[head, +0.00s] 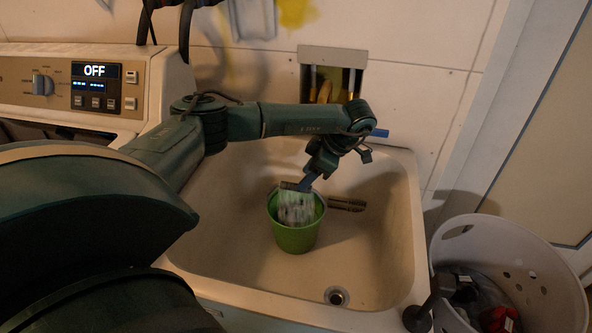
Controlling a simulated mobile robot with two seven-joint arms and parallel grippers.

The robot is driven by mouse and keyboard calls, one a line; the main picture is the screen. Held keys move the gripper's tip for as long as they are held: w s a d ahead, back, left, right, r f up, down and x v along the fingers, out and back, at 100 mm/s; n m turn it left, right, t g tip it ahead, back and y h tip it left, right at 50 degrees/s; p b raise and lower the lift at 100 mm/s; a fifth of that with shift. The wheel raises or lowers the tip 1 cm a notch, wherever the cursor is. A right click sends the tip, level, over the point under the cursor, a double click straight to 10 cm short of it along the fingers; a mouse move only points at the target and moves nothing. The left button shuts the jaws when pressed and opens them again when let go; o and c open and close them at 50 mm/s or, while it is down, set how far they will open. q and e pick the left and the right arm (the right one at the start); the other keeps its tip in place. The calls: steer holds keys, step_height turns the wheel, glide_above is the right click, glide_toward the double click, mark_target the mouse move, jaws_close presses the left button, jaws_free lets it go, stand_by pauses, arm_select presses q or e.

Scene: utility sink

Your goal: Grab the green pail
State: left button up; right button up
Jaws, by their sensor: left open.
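The green pail (294,239) stands upright in the beige utility sink (392,235), left of the drain. Something whitish and grey shows inside its mouth, but I cannot tell what it is. My left arm reaches in from the left over the sink. My left gripper (297,187) is open and points down at the pail's far rim. The fingertips are hard to make out, and I cannot tell whether they touch the rim.
A metal spout (346,204) juts out just right of the pail. The drain (337,296) is at the sink's front. A white perforated basket (510,262) with dark and red cloth stands at the right. A washer panel (95,85) is at the left.

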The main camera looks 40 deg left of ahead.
arm_select(q)
steer(key=b+x, duration=0.2)
steer(key=x, duration=0.2)
steer(key=shift+a+f+b, duration=0.2)
steer(key=shift+f+b, duration=0.1)
steer(key=shift+f, duration=0.05)
steer(key=shift+r, duration=0.1)
jaws_close()
stand_by(0.8)
steer(key=shift+r, duration=0.1)
